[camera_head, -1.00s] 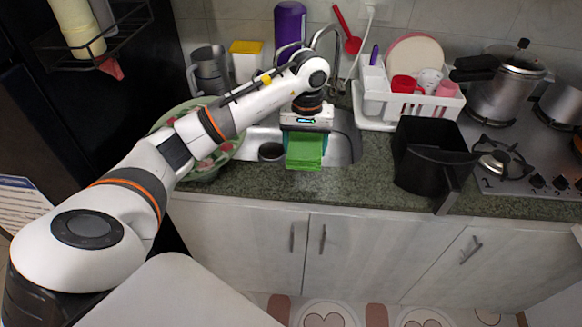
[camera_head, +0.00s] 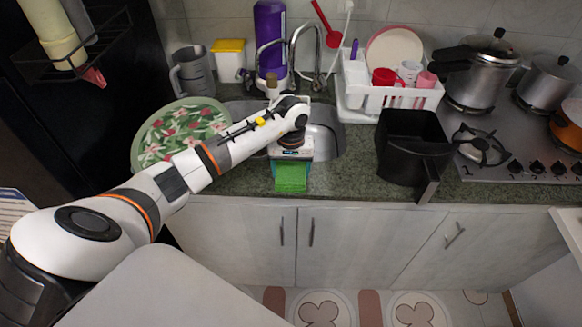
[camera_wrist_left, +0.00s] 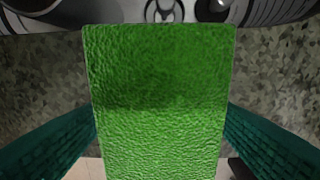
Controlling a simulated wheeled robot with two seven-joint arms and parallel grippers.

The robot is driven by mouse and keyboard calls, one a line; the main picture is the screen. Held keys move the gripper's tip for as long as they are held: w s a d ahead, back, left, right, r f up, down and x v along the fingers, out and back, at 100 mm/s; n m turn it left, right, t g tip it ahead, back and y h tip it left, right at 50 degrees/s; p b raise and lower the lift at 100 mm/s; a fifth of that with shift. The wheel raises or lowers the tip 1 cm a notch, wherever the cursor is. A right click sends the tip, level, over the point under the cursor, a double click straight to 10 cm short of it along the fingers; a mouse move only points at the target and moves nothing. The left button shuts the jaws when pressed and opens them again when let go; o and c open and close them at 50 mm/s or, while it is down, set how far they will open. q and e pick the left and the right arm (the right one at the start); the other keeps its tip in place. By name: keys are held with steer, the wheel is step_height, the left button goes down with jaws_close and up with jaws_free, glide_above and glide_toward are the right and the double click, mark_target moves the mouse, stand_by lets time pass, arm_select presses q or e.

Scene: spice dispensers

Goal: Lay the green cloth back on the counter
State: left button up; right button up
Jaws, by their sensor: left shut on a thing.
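The green cloth (camera_head: 291,177) is a bright green textured rectangle at my left gripper (camera_head: 291,172), in front of the sink at the front of the counter. In the left wrist view the cloth (camera_wrist_left: 158,100) fills the middle, between the two teal fingers of my left gripper (camera_wrist_left: 160,135). The gripper is shut on it. The speckled green counter (camera_head: 350,182) shows on both sides of the cloth in the left wrist view. Whether the cloth touches the counter is hidden. My right gripper is not in view.
The sink (camera_head: 325,140) lies just behind the cloth. A floral plate (camera_head: 180,128) is to the left. A black pan-like container (camera_head: 410,150) stands to the right, its handle over the front edge. A white dish rack (camera_head: 385,97) is behind it. Counter between cloth and black container is clear.

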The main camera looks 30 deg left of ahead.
mark_target(291, 170)
arm_select(q)
steer(key=shift+f, duration=0.1)
steer(key=o, duration=1)
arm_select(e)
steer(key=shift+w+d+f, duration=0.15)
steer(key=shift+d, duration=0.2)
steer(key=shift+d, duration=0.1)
arm_select(q)
steer(key=shift+r, duration=0.3)
step_height(291, 170, up, 12)
steer(key=b, duration=0.3)
steer(key=shift+f+b, duration=0.15)
steer(key=shift+b, duration=0.15)
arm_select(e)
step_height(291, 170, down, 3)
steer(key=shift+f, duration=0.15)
